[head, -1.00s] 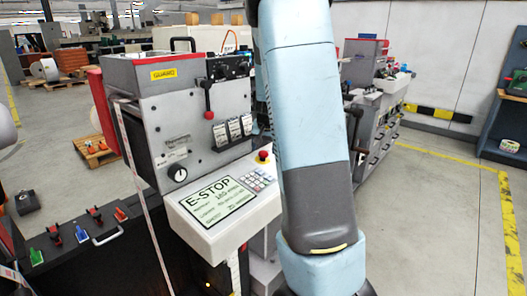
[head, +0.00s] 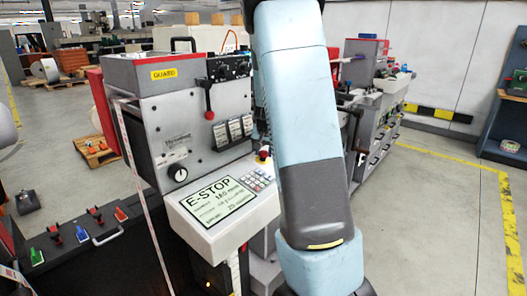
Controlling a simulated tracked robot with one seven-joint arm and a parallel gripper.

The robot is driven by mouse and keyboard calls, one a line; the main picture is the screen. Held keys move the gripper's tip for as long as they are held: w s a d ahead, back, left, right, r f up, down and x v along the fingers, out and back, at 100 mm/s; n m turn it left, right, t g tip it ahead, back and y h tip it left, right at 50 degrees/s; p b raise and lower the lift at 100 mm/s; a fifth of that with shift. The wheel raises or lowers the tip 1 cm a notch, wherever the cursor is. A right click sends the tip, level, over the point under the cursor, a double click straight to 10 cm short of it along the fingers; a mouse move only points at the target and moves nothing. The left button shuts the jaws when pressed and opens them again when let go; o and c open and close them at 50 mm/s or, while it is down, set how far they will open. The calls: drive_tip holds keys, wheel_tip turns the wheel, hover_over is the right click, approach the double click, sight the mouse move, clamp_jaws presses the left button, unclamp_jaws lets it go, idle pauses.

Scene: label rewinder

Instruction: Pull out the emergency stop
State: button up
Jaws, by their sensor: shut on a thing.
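The emergency stop (head: 261,158) sits at the upper right corner of the sloped control panel (head: 178,210), above the keypad. Its yellow base shows; its red head is mostly covered. A small dark part of my gripper (head: 265,149) shows at the button, beside my pale blue arm. My gripper is shut on the emergency stop. Most of the gripper is hidden behind the arm, so the fingers' exact hold does not show. The panel's screen (head: 217,202) reads "E-STOP" in large letters.
The rewinder's grey housing (head: 190,125) rises behind the panel, with a red-knobbed lever (head: 208,105) on its front. A black bench (head: 85,250) with red, green and blue handles is at lower left. Open floor (head: 425,230) lies at right.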

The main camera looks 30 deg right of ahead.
clamp_jaws()
drive_tip(key=shift+d+r, duration=0.1)
drive_tip(key=shift+r, duration=0.55)
drive_tip(key=o, duration=0.8)
unclamp_jaws()
drive_tip(key=shift+s, duration=0.1)
drive_tip(key=shift+c, duration=0.2)
drive_tip(key=v, duration=1.3)
drive_tip(key=shift+s+r, duration=0.15)
drive_tip(key=shift+r, duration=0.1)
drive_tip(key=shift+a, duration=0.25)
